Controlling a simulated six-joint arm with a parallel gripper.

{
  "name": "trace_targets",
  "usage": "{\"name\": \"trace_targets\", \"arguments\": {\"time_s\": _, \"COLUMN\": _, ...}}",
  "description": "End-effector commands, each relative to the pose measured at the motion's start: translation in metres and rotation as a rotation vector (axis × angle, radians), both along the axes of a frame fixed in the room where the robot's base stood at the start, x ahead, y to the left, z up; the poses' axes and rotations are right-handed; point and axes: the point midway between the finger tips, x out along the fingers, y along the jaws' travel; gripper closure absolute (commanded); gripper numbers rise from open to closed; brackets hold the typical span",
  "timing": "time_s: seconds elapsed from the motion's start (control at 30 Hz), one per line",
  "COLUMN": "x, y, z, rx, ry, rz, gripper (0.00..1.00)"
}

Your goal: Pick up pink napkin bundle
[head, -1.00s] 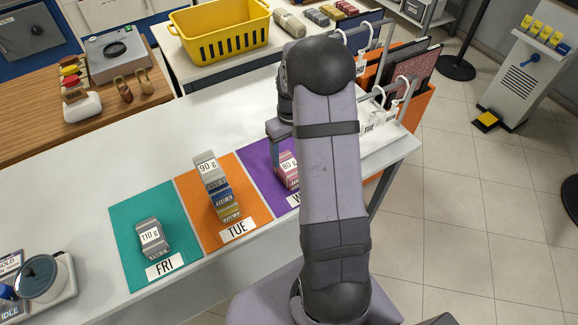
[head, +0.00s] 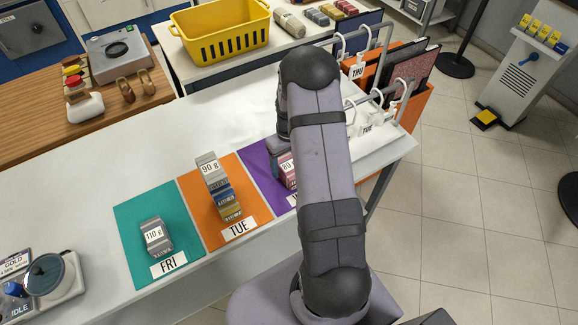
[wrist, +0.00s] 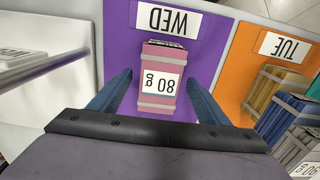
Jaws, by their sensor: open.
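The pink napkin bundle (wrist: 168,60), with an 80 g label and pale bands, lies on the purple WED mat (wrist: 125,45). In the head view the bundle (head: 288,172) is partly hidden behind my arm. My gripper (wrist: 158,88) is open in the wrist view, with one blue finger on each side of the bundle. Gaps show between the fingers and the bundle, and I cannot tell how far above the mat the fingertips are. In the head view the gripper is mostly hidden by my arm.
Stacked bundles (head: 217,185) with a 90 g label on top stand on the orange TUE mat (head: 193,215), beside the purple mat. A grey 110 g bundle (head: 156,236) sits on the teal FRI mat (head: 130,225). A white hook rack (head: 372,118) stands at the right end of the counter.

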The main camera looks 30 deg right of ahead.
Motion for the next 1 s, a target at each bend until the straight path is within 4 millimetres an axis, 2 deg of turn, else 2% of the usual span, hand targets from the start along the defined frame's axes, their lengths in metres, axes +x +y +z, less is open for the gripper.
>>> {"name": "trace_targets", "arguments": {"time_s": 0.13, "x": 0.000, "y": 0.000, "z": 0.000, "rx": 0.000, "ry": 0.000, "rz": 0.000, "gripper": 0.32}}
{"name": "trace_targets", "arguments": {"time_s": 0.3, "x": 0.000, "y": 0.000, "z": 0.000, "rx": 0.000, "ry": 0.000, "rz": 0.000, "gripper": 0.73}}
{"name": "trace_targets", "arguments": {"time_s": 0.33, "x": 0.000, "y": 0.000, "z": 0.000, "rx": 0.000, "ry": 0.000, "rz": 0.000, "gripper": 0.75}}
{"name": "trace_targets", "arguments": {"time_s": 0.73, "x": 0.001, "y": 0.000, "z": 0.006, "rx": -0.001, "ry": -0.002, "rz": 0.000, "gripper": 0.75}}
{"name": "trace_targets", "arguments": {"time_s": 1.0, "x": 0.002, "y": -0.001, "z": 0.037, "rx": -0.003, "ry": -0.006, "rz": 0.000, "gripper": 0.75}}
